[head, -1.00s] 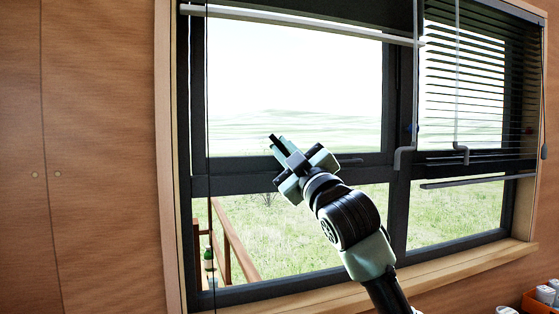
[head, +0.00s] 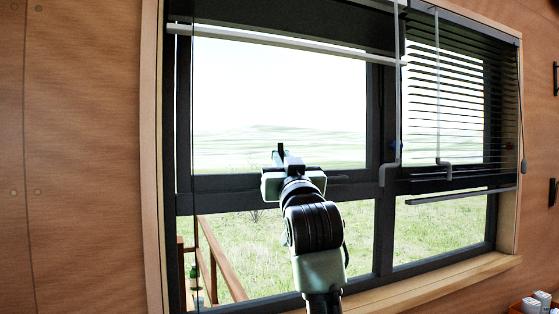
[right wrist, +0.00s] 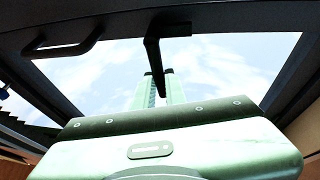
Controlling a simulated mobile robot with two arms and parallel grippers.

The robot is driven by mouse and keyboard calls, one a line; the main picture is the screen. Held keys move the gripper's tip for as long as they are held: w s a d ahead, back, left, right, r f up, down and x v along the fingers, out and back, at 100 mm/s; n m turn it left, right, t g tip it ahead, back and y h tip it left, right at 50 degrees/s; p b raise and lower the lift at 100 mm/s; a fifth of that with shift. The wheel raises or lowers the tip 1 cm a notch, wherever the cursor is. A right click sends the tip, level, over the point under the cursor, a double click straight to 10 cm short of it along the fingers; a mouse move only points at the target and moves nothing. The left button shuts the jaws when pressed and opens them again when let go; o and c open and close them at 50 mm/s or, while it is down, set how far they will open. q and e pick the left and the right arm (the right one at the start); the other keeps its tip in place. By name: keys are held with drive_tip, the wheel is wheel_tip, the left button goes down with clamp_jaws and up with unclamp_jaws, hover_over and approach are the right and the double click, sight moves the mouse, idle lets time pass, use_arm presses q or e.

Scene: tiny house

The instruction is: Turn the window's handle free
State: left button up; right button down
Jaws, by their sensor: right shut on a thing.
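The window (head: 220,182) has a dark frame and a wide left pane. Its handle (right wrist: 153,50) is a dark L-shaped lever, seen in the right wrist view with its free arm between my right gripper's fingers (right wrist: 158,92). My right gripper (head: 279,158) is shut on that lever at the middle crossbar of the left pane. In the head view the gripper and forearm hide the handle's base, and the gripper points nearly straight up. My left gripper is in neither view.
A dark fixed-looking pull bar (right wrist: 65,45) sits beside the handle. Blinds (head: 445,100) cover the right pane, with grey rods (head: 393,120) hanging near it. A wooden sill (head: 430,287) runs below. An orange container (head: 517,308) with white items stands at lower right.

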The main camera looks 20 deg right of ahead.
drive_tip(key=shift+m, duration=0.3)
drive_tip(key=c, duration=1.5)
unclamp_jaws()
drive_tip(key=shift+d, duration=0.1)
drive_tip(key=shift+o, duration=0.2)
drive_tip(key=b+v, duration=0.3)
drive_tip(key=v, duration=0.4)
drive_tip(key=shift+s, duration=0.4)
drive_tip(key=shift+f, duration=0.15)
